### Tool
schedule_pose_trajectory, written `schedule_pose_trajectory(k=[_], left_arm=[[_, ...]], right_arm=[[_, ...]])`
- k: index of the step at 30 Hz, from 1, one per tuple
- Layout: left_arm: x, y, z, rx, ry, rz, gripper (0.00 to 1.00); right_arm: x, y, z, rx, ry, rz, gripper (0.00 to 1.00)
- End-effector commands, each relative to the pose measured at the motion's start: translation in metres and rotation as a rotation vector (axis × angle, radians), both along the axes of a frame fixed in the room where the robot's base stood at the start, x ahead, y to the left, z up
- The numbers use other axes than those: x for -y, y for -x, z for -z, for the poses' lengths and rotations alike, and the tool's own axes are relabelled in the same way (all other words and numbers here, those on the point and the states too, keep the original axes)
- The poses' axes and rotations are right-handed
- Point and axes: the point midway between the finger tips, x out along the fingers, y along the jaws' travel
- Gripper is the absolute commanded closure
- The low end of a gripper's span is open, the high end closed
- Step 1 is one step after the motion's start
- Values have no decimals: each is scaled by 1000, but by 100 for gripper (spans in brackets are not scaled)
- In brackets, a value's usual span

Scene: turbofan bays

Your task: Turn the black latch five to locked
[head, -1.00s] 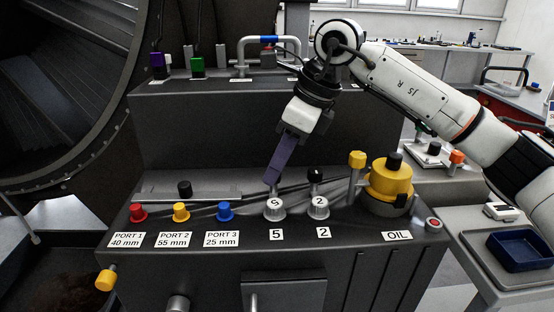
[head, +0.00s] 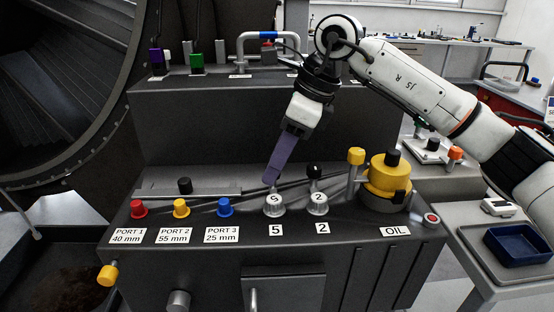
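My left gripper is not in view.
Red (head: 138,208), yellow (head: 181,208) and blue (head: 225,207) port caps stand to the left. A yellow oil cap (head: 388,178) and a yellow-topped post (head: 355,158) stand to the right. A blue tray (head: 518,246) lies on the right-hand bench.

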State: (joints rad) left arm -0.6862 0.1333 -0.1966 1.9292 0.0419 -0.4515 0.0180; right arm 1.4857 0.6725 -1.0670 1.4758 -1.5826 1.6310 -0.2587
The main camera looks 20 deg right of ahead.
Motion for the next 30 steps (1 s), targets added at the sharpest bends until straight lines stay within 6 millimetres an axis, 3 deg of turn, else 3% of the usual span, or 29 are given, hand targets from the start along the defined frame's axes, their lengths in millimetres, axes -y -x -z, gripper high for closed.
schedule_pose_trajectory(k=[8, 21, 30], left_arm=[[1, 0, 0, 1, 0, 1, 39], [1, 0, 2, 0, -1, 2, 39], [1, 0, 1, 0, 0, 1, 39]], right_arm=[[2, 1, -5, 0, 1, 1, 59], [28, 16, -77, 2, -1, 3, 59], [34, 20, -95, -2, 0, 1, 59]])
